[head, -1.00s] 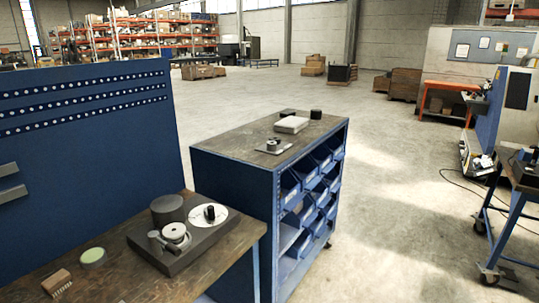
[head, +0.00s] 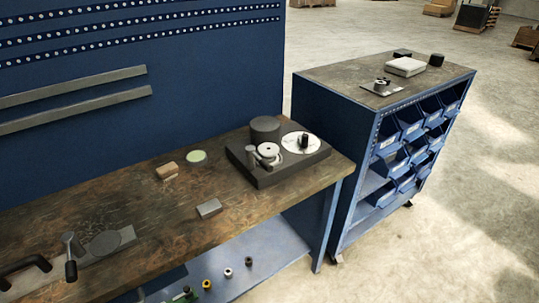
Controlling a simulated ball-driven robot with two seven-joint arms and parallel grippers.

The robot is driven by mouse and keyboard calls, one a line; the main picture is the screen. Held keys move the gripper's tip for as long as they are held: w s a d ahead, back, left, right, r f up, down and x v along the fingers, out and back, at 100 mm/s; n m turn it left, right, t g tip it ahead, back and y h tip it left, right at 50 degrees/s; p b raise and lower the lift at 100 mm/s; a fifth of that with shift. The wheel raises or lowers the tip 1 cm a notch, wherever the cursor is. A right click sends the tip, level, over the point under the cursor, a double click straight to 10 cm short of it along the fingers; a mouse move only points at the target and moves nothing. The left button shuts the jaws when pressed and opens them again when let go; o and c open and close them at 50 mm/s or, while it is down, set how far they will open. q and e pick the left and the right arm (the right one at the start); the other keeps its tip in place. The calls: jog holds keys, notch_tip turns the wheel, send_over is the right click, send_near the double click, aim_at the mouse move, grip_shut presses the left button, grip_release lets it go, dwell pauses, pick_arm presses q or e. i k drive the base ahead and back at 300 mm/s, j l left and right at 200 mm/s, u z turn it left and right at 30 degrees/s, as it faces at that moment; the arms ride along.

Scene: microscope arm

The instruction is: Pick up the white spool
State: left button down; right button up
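A small white spool-like piece (head: 228,272) stands on the blue lower shelf (head: 268,246) under the workbench, near the bottom of the head view. A yellow piece (head: 206,284) is to its left and a dark one (head: 249,261) to its right, all apart from each other. A green and dark item sits farther left at the bottom edge, partly cut off. Neither of my grippers is in view.
The wooden workbench top (head: 150,213) lies above the shelf. It holds a dark device with discs (head: 275,170), a grey block (head: 209,208), a brush (head: 167,171) and a black handle (head: 25,270). A blue bin cabinet (head: 335,125) stands at right, with open floor beyond.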

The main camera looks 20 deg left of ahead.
aim_at(268, 150)
jog(key=u, duration=0.4)
jog(key=i+l+u, duration=0.45)
jog(key=l+u, duration=0.25)
jog(key=l, duration=0.15)
jog(key=i+l+u, duration=0.2)
jog(key=l, duration=0.15)
jog(key=k, duration=0.1)
